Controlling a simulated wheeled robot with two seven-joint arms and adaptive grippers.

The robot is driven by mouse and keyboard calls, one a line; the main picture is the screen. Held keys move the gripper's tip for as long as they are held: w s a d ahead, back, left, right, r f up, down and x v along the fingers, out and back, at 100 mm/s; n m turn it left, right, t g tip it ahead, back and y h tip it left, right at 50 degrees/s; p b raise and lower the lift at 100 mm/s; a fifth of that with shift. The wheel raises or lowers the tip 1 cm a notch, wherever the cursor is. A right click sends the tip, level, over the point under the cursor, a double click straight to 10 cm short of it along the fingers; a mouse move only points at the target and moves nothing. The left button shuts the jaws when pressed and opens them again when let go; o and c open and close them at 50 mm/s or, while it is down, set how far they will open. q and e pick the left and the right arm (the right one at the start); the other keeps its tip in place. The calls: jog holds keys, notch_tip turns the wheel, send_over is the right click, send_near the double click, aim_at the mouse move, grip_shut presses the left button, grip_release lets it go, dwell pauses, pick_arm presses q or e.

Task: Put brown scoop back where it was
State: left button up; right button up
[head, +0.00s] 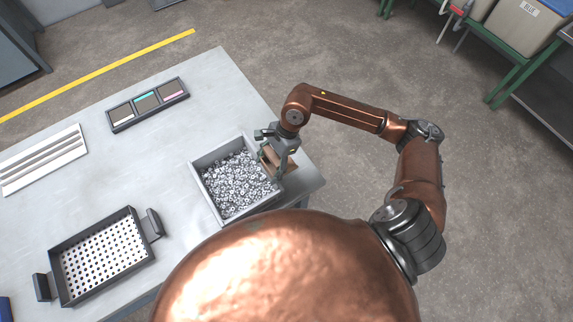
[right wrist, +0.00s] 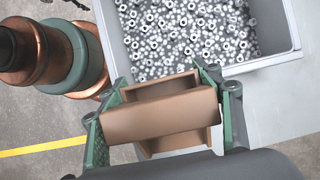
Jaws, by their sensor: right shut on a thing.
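The brown scoop (head: 289,164) is between the fingers of my right gripper (head: 276,149), just right of the grey bin (head: 219,219) full of small metal nuts. In the right wrist view the scoop (right wrist: 160,116) lies across between the two green fingers of the gripper (right wrist: 165,100), beside the bin's wall. I see no nuts in its visible part. Whether the scoop touches the table I cannot tell. The gripper partly hides it in the head view. My left gripper is not in view.
The grey table (head: 190,100) also holds a black perforated basket with handles (head: 105,258), a three-part tray (head: 148,105) and a white board with grey strips (head: 42,160). The table's right corner is close to the scoop. Bare table lies between the bin and the basket.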

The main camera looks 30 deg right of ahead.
jog(key=d+f, duration=0.1)
jog(key=w+d+f, duration=0.1)
jog(key=d, duration=0.1)
jog(key=shift+d+f, duration=0.25)
jog(key=shift+f, duration=0.1)
jog(key=d+f, duration=0.2)
jog(key=f, duration=0.1)
jog(key=shift+w+d, duration=0.3)
jog(key=shift+w, duration=0.05)
jog(key=shift+d+f, duration=0.3)
jog(key=shift+f, duration=0.15)
jog(key=f, duration=0.1)
jog(key=f+p, duration=0.1)
jog(key=f, duration=0.1)
jog(key=shift+w+d, duration=0.1)
jog(key=shift+d, duration=0.1)
jog(key=shift+f, duration=0.5)
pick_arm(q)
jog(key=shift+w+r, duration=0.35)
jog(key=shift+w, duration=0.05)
pick_arm(e)
jog(key=o, duration=2)
jog(key=shift+o, duration=0.2)
